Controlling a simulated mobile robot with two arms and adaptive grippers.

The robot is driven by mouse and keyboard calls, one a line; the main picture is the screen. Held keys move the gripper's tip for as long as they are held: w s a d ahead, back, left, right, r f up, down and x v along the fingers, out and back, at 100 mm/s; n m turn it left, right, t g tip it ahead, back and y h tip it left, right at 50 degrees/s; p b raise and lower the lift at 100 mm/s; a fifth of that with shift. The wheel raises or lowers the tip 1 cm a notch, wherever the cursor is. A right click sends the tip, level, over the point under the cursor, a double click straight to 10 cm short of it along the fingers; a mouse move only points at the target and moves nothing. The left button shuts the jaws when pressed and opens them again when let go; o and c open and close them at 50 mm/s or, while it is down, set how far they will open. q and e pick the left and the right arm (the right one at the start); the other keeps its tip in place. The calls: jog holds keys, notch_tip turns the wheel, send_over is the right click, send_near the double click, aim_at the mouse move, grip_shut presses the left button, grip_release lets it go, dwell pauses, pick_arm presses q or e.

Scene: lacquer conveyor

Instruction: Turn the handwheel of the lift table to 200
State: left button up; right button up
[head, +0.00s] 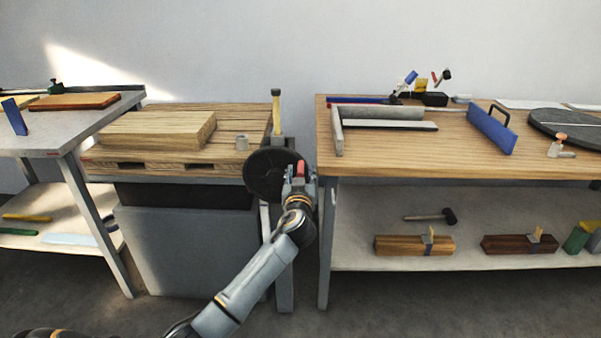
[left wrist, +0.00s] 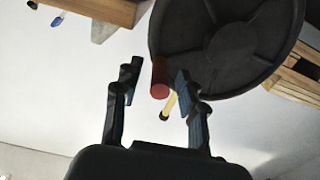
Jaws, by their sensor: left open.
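The black handwheel (head: 262,176) is mounted at the right front of the lift table (head: 180,240), below its top. In the left wrist view the spoked handwheel (left wrist: 225,40) fills the upper right, with its red handle (left wrist: 159,78) at the rim. My left gripper (head: 301,172) is at the wheel's right side. In the left wrist view my left gripper (left wrist: 155,84) is open, with the red handle between its fingers and a visible gap on each side. A yellow post (head: 276,115) with a dark cap rises behind the wheel. No scale reading is legible. My right gripper is out of view.
A workbench (head: 450,165) with tools stands close on the right. A grey table (head: 75,130) stands on the left. Grey floor is free in front.

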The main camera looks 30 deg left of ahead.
pick_arm(q)
jog(key=shift+w+a, duration=0.25)
jog(key=shift+w, duration=0.1)
grip_shut()
